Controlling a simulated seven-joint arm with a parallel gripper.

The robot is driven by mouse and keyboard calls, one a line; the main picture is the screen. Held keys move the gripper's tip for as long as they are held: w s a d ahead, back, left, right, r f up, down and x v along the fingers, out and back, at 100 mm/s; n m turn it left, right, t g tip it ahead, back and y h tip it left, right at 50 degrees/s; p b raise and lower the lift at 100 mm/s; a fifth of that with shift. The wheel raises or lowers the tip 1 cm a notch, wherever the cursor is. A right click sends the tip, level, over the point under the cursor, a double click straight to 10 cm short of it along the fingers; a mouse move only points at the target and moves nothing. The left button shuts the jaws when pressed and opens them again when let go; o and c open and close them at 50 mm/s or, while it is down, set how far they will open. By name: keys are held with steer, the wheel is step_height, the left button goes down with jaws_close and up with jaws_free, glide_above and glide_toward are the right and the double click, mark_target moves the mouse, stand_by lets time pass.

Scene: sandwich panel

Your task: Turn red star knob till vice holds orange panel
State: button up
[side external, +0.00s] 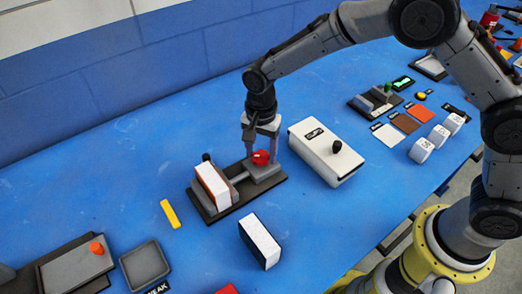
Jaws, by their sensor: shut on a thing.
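The red star knob (261,158) sits at the right end of the dark vice base (262,193). My gripper (262,152) points down over the knob and is shut on it. The vice (235,182) holds a block between its jaws at the left end of the base: a white panel (212,186) with an orange edge or layer facing the jaw. Whether the jaw presses tightly on the panel cannot be told at this size. The fingertips are partly hidden by the knob.
A white box with a black knob (326,153) stands close right of the vice. A white block (260,240) and a yellow bar (170,214) lie nearby. A grey tray (146,265) is at lower left. Colour samples and white cubes (421,150) lie further right.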

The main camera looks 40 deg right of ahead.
mark_target(261, 156)
steer(key=shift+r+m, duration=0.1)
steer(key=shift+m, duration=0.6)
steer(key=o, duration=1.4)
steer(key=shift+c, duration=0.2)
step_height(261, 156, up, 14)
